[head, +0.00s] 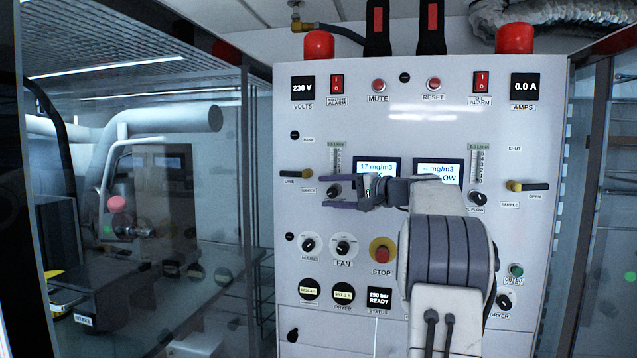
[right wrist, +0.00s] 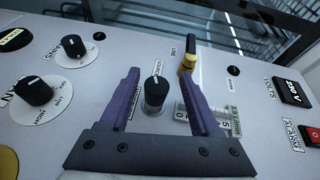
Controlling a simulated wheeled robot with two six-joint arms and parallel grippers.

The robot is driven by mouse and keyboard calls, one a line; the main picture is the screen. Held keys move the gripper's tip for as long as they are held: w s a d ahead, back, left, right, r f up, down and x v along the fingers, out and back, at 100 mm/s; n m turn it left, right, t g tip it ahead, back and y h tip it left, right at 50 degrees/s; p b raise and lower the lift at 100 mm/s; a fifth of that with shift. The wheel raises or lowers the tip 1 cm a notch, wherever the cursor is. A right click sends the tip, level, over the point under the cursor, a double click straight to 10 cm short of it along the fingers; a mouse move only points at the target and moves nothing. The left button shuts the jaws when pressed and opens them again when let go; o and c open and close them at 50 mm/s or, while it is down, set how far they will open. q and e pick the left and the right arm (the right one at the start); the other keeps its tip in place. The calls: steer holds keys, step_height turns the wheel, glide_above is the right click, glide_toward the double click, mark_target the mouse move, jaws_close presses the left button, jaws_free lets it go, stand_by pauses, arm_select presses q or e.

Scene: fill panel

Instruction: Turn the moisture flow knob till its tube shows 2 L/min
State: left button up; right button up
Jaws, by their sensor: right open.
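The left flow knob (head: 334,191), black with a white pointer line, sits on the white panel below a clear scaled tube (head: 337,160). I take it as the moisture flow knob; its label is too small to read surely. My right gripper (head: 323,192) is open, its purple fingers on either side of this knob. In the right wrist view the knob (right wrist: 156,90) stands between the open fingers (right wrist: 160,72), apart from both. The tube (right wrist: 186,112) is partly behind one finger there, and its reading cannot be made out. My left gripper is not in view.
A yellow valve with a black lever (head: 297,174) lies just left of the knob. Two small displays (head: 438,172) are right of it. Below are two dark knobs (head: 343,247) and a red stop button (head: 382,254). A second tube (head: 480,163) with its own knob (head: 478,198) is at right.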

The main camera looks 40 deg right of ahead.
steer(key=p+x, duration=0.1)
steer(key=x, duration=0.1)
steer(key=shift+w+f, duration=0.1)
steer(key=shift+w, duration=0.3)
steer(key=shift+d, duration=0.1)
jaws_close()
steer(key=shift+g+p, duration=0.3)
steer(key=shift+p, duration=0.1)
steer(key=n+g+h+p, duration=0.1)
steer(key=g+p, duration=0.1)
steer(key=p, duration=0.1)
steer(key=shift+s+d+f+g+h+p, duration=0.15)
steer(key=shift+f+g+h+p, duration=0.15)
steer(key=shift+g+h+p, duration=0.35)
